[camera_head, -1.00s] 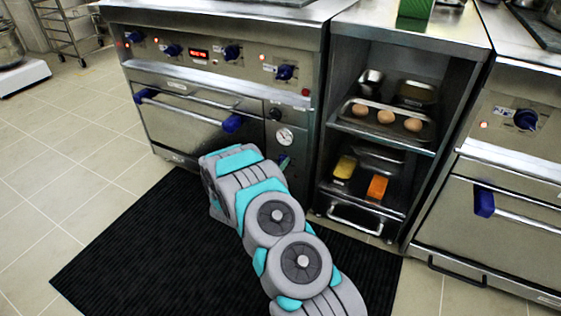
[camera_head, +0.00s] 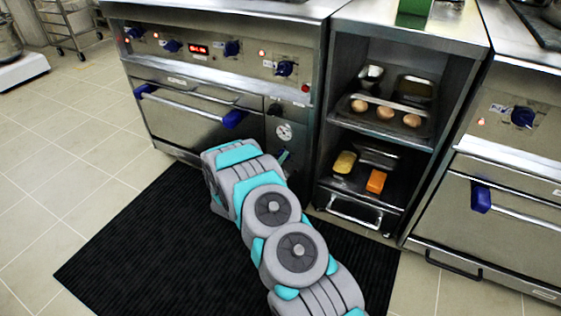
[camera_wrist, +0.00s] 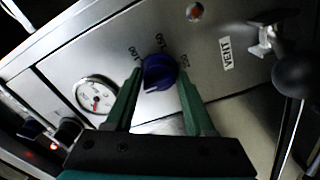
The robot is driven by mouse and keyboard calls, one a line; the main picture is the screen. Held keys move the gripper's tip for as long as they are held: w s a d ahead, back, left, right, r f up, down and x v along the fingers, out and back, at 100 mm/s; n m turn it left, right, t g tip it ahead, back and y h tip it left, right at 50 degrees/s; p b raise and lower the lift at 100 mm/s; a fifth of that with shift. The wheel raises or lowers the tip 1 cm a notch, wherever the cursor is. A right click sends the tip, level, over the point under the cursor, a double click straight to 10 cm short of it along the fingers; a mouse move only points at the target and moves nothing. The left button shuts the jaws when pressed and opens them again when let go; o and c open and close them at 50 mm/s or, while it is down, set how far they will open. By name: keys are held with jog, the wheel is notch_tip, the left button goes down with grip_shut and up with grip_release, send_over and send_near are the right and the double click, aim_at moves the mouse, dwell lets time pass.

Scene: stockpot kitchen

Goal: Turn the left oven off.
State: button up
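The left oven (camera_head: 185,121) is a steel unit with several blue knobs along its top panel, a red display and a lower right panel with a round gauge (camera_head: 284,132). In the wrist view, a blue knob (camera_wrist: 159,74) with printed numbers, 100, 150 and 250 among them, sits on a steel panel beside the gauge (camera_wrist: 96,95). My gripper (camera_wrist: 160,80) is open, with its two green fingers on either side of this knob. Whether either finger touches it I cannot tell. In the head view my arm mostly hides my gripper.
A steel shelf unit (camera_head: 447,45) with trays of eggs and other food stands right of the oven. A second oven (camera_head: 510,220) is farther right. A black mat (camera_head: 130,240) covers the floor in front. A black ball-ended lever (camera_wrist: 294,75) is right of the knob.

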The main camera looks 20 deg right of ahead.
jog(key=o, duration=0.4)
jog(key=shift+c, duration=0.2)
jog(key=shift+s, duration=0.1)
jog(key=v, duration=0.7)
jog(key=shift+s+a+b, duration=0.2)
jog(key=shift+a+b, duration=0.1)
jog(key=shift+b, duration=0.05)
